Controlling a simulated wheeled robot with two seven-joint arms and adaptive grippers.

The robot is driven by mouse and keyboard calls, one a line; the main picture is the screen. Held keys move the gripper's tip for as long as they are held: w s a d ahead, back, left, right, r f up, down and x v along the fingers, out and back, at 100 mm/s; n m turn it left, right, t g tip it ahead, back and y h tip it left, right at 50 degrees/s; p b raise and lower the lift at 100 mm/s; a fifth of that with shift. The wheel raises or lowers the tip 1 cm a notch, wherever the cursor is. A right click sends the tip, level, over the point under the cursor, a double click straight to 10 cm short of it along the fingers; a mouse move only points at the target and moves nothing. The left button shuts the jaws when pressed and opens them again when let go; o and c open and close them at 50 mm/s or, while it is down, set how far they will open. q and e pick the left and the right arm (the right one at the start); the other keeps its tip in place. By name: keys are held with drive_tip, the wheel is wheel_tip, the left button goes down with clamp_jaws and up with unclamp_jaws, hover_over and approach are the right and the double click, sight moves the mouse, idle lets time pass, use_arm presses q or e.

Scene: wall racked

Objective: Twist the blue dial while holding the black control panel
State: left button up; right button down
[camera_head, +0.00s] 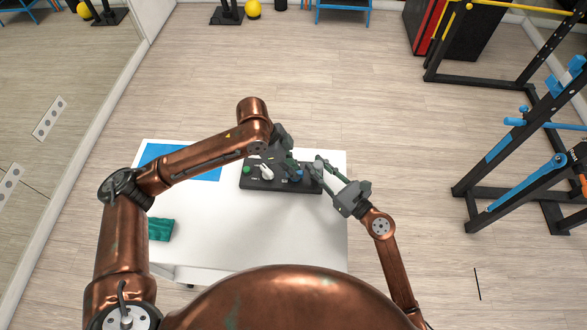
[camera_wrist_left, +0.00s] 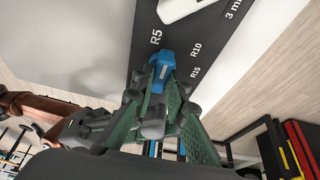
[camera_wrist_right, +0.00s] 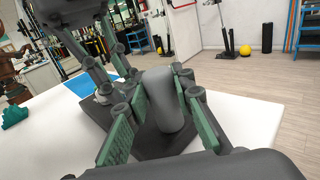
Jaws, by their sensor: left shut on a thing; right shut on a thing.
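The black control panel (camera_head: 270,186) lies on the white table, with a green knob, a white knob and the blue dial (camera_head: 299,175) on its face. In the left wrist view the blue dial (camera_wrist_left: 160,68) sits between the fingertips of my left gripper (camera_wrist_left: 160,88), which is shut on it. Labels R5, R10 and R15 are printed around the dial. My right gripper (camera_head: 328,170) is at the panel's right end. In the right wrist view its pads are shut on a dark grey rounded upright piece (camera_wrist_right: 164,100) at the panel; the panel's (camera_wrist_right: 170,146) dark base shows below.
The front of the table is clear. Gym racks (camera_head: 500,170) stand on the floor at the right, away from the table.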

use_arm(q)
drive_tip(key=shift+m, duration=0.4)
clamp_jaws()
drive_tip(key=m+g, duration=0.1)
drive_tip(key=m, duration=0.1)
drive_tip(key=m+g, duration=0.1)
drive_tip(key=m, duration=0.2)
drive_tip(key=shift+w+d+m+y, duration=0.1)
drive_tip(key=shift+w+m+y, duration=0.1)
drive_tip(key=shift+m+y, duration=0.1)
drive_tip(key=m+g, duration=0.1)
drive_tip(key=m, duration=0.2)
drive_tip(key=shift+m+g+y, duration=0.3)
drive_tip(key=shift+y, duration=0.1)
drive_tip(key=shift+w+m+y, duration=0.1)
drive_tip(key=shift+m+y, duration=0.5)
drive_tip(key=shift+m, duration=1)
drive_tip(key=shift+d, duration=0.1)
drive_tip(key=o, duration=0.7)
unclamp_jaws()
drive_tip(key=shift+g, duration=0.3)
drive_tip(key=shift+o, duration=0.2)
